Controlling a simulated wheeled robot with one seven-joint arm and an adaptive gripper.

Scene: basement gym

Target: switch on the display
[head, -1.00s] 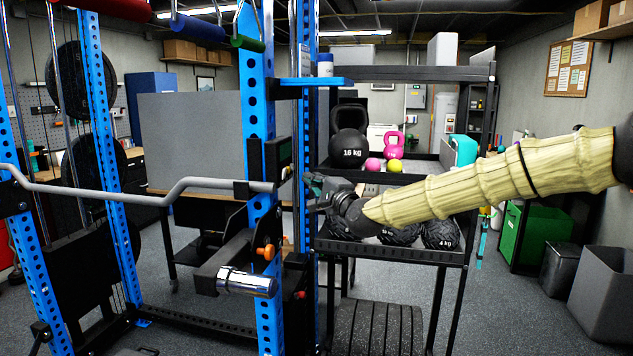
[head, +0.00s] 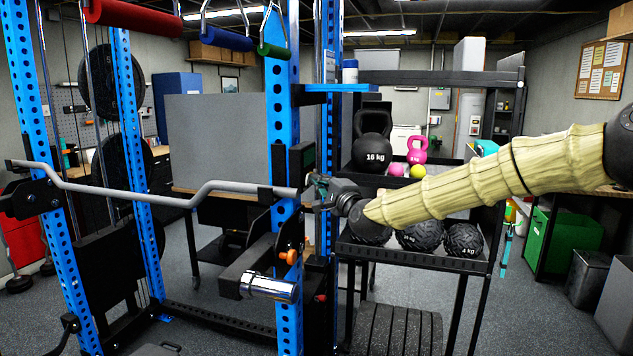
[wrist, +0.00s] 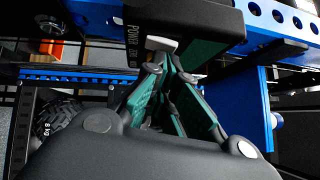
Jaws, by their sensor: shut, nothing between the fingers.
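The display is a small dark box (head: 302,160) with a green edge, fixed to the rack's blue upright in the head view. The wrist view shows the box (wrist: 185,14) close up at the top, with the word POWER and a pale grey button (wrist: 161,43) on its lower edge. Its screen face cannot be made out. My gripper (head: 318,191) is shut and empty, just below and right of the box in the head view. In the wrist view my fingertips (wrist: 163,64) are right at the button; I cannot tell whether they touch it.
A bent grey barbell (head: 180,199) runs across the rack, ending near my gripper. A blue bracket (head: 335,88) juts from the rack above. A black shelf (head: 420,255) with kettlebells and balls stands behind my arm. Open floor (head: 560,325) lies at the right.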

